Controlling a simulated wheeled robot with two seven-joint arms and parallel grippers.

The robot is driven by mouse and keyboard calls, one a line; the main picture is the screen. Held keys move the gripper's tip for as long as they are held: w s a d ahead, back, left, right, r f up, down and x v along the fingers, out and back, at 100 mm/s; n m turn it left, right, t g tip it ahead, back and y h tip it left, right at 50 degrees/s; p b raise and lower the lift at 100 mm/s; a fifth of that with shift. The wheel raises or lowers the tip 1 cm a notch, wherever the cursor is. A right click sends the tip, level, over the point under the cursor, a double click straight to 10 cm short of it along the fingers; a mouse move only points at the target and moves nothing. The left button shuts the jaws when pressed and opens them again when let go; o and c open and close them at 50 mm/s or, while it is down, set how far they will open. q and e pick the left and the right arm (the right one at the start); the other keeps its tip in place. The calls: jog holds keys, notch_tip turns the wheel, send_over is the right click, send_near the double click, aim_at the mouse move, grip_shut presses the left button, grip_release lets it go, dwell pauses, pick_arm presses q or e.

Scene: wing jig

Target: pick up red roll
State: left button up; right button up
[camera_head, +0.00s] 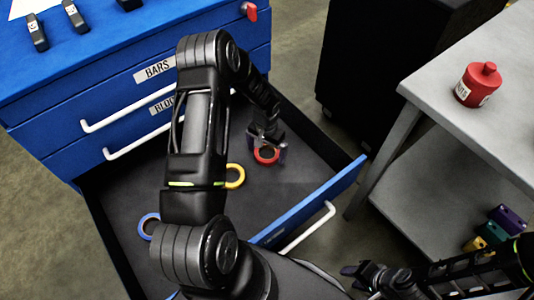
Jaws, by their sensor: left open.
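The red roll (266,161) is a small ring inside the open bottom drawer (310,193), toward its back right. My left gripper (268,146) is open and reaches down over the red roll, with its fingers at either side of the ring. The fingers and wrist hide the far part of the roll, and I cannot tell whether they touch it. My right gripper (358,273) is low at the bottom right, outside the drawer, and its finger opening is not clear.
A yellow roll (241,177) and a partly hidden blue roll (143,226) lie in the drawer. The blue cabinet (55,122) stands behind. A grey table (440,88) at right holds a red container (478,84); colored blocks (492,232) sit on its lower shelf.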

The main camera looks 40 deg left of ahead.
pick_arm(q)
jog(key=c, duration=1.5)
jog(key=shift+o, duration=0.2)
notch_tip(320, 180, up, 10)
jog(key=p, duration=0.1)
jog(key=shift+p, duration=0.35)
jog(key=shift+r, duration=0.1)
